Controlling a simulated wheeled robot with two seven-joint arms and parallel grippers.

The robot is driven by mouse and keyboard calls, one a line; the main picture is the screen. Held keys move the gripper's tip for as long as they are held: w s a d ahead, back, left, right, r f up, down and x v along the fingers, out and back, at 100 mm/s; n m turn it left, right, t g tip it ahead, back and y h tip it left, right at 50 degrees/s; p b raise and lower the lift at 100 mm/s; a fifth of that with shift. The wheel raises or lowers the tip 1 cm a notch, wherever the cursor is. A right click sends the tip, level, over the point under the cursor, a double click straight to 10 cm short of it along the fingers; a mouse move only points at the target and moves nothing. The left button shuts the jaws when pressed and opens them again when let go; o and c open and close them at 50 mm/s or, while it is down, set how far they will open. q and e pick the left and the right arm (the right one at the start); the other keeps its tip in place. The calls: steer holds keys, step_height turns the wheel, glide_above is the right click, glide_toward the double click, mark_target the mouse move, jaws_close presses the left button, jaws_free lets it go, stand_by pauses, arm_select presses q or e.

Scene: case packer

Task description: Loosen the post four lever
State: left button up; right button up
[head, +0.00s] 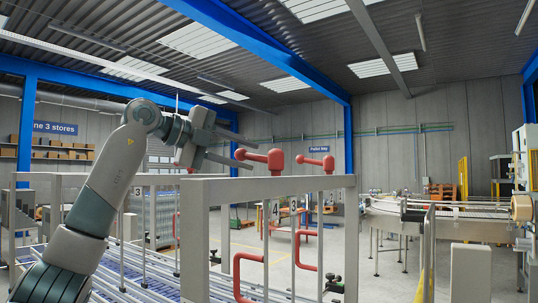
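The red lever (262,157) sits on top of a post whose plate (275,211) appears to read 4. Its arm points left and ends in a round knob. My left gripper (246,153) comes in from the left with its two fingers apart, one above and one below the knob end in the picture. I cannot tell whether the knob is between the fingers in depth or touched. My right gripper is not in view.
A second red lever (318,162) stands to the right on another post. A grey frame (270,187) crosses in front of the posts, with red bent handles (245,272) below. Rails (140,268) run at lower left. A conveyor (450,222) stands at right.

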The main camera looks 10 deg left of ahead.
mark_target(266, 160)
arm_select(q)
steer(key=p+x, duration=0.3)
steer(key=x, duration=0.3)
steer(key=shift+w+d+r, duration=0.1)
steer(key=shift+w+d, duration=0.1)
steer(key=shift+w+d+f, duration=0.25)
steer(key=shift+w+d, duration=0.05)
steer(key=shift+w, duration=0.05)
steer(key=shift+c, duration=0.3)
jaws_close()
